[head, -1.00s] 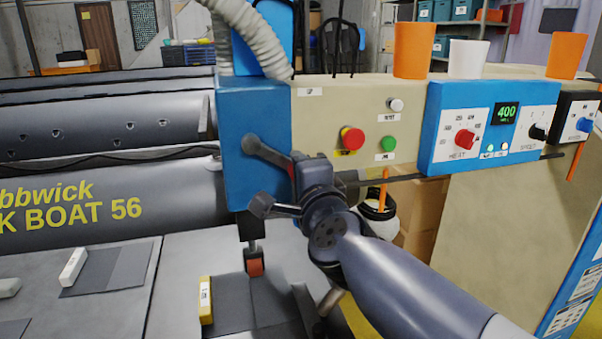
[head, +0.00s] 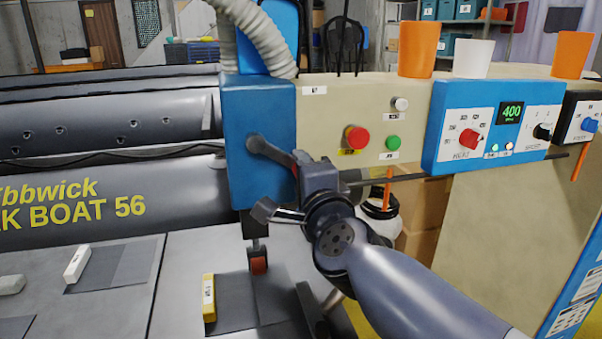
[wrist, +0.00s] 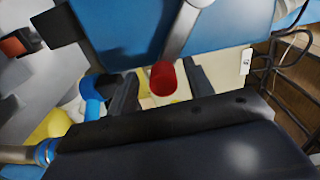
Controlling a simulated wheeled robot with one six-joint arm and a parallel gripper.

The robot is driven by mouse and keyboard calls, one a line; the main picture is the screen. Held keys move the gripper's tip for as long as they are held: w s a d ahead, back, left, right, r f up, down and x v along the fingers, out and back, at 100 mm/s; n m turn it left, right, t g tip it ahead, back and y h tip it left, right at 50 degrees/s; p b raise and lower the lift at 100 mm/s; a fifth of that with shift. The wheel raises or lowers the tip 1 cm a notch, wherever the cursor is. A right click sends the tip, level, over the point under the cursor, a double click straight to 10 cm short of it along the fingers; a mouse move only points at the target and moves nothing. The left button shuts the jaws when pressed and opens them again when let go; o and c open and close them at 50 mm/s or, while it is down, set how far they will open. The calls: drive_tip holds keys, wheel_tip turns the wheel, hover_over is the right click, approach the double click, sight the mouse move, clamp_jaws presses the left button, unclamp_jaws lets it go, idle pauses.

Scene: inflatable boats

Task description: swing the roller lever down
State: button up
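The roller lever (head: 270,152) is a grey arm on the side of the blue machine head (head: 255,110), slanting down to the right. In the wrist view the lever (wrist: 185,30) ends in a red knob (wrist: 163,78). My gripper (wrist: 163,88) is open, with one dark finger on each side of the knob and visible gaps between. In the head view my gripper (head: 308,178) is at the lever's end and hides the knob. A small red roller (head: 258,262) hangs on a rod below the blue head, above the grey worktable.
The beige panel behind has a red button (head: 356,138), a green button (head: 393,143) and a blue control box (head: 487,125). Orange (head: 417,50) and white (head: 472,58) cups stand on top. A grey hose (head: 255,35) rises above the head.

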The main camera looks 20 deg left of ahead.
drive_tip(key=p+v, duration=0.2)
drive_tip(key=v, duration=0.7)
drive_tip(key=shift+s, duration=0.35)
drive_tip(key=shift+d, duration=0.15)
